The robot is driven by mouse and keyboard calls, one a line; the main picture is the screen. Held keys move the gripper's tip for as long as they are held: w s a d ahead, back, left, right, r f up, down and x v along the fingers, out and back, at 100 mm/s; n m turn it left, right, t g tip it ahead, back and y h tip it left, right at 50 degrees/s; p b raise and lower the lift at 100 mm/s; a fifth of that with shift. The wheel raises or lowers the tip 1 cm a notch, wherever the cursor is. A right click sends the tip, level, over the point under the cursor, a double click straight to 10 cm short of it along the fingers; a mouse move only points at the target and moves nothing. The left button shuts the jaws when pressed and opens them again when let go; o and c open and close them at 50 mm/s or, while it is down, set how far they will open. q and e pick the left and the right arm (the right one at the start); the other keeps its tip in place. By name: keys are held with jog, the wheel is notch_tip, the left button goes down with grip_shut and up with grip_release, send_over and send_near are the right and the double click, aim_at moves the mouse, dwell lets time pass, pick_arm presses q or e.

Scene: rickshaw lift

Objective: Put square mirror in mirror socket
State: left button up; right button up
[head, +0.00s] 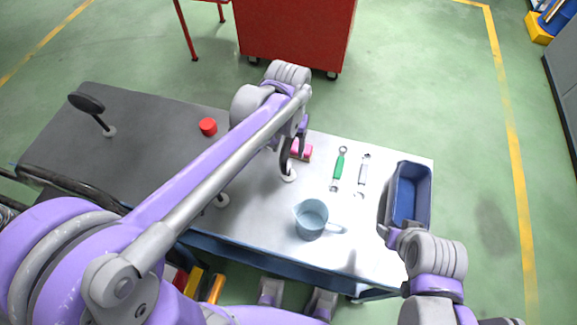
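My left arm reaches from the lower left across the table, with its gripper (297,135) over the middle. The gripper's fingers are mostly hidden by its own wrist. A dark, narrow piece (286,157) shows just below it; it may be the square mirror seen nearly edge-on, but I cannot tell its shape or whether it is gripped. A small white round base (289,174), possibly the mirror socket, sits directly beneath; I cannot tell if they touch. Another white base (221,200) is partly hidden behind my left arm. My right gripper (386,231) is beside the blue tray; its opening is unclear.
A dark round mirror (87,102) stands on a base at the left. A red cylinder (208,126), pink-red block (304,152), green wrench (340,168), silver wrench (363,175), light-blue jug (311,221) and blue tray (424,202) are on the table. A red cabinet (295,35) stands behind.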

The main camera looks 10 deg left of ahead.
pick_arm(q)
jog(key=shift+c, duration=0.3)
grip_shut()
dwell(1.1)
